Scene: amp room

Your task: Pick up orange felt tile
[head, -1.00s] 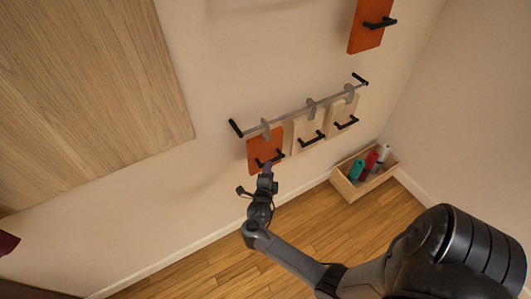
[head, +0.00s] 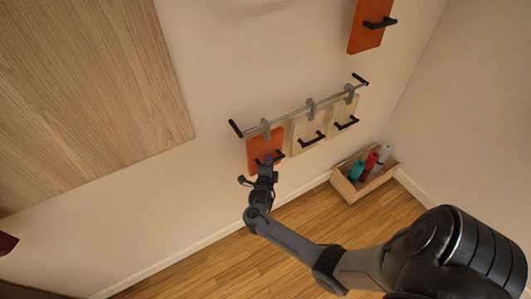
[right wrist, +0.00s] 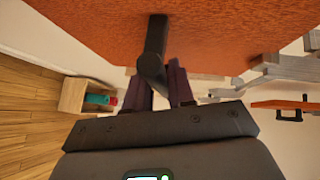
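The orange felt tile (head: 260,147) hangs from a hook at the left end of a wall rail, with a black bar handle (head: 280,156) low on its face. In the right wrist view the tile's orange surface (right wrist: 230,30) fills the top, with its black handle (right wrist: 152,45) standing out from it. My right gripper (head: 268,161) is at this handle. In the right wrist view its two dark purple fingers (right wrist: 160,88) lie to either side of the handle's near end, with a narrow gap between them. Whether they touch the handle cannot be seen. My left gripper is not in view.
Two pale tiles (head: 300,131) (head: 338,108) with black handles hang to the right on the same rail (head: 290,115). Another orange panel (head: 362,36) is higher on the wall. A wooden box (head: 346,188) holding colored rolls stands on the floor. A wood panel (head: 90,90) covers the wall at left.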

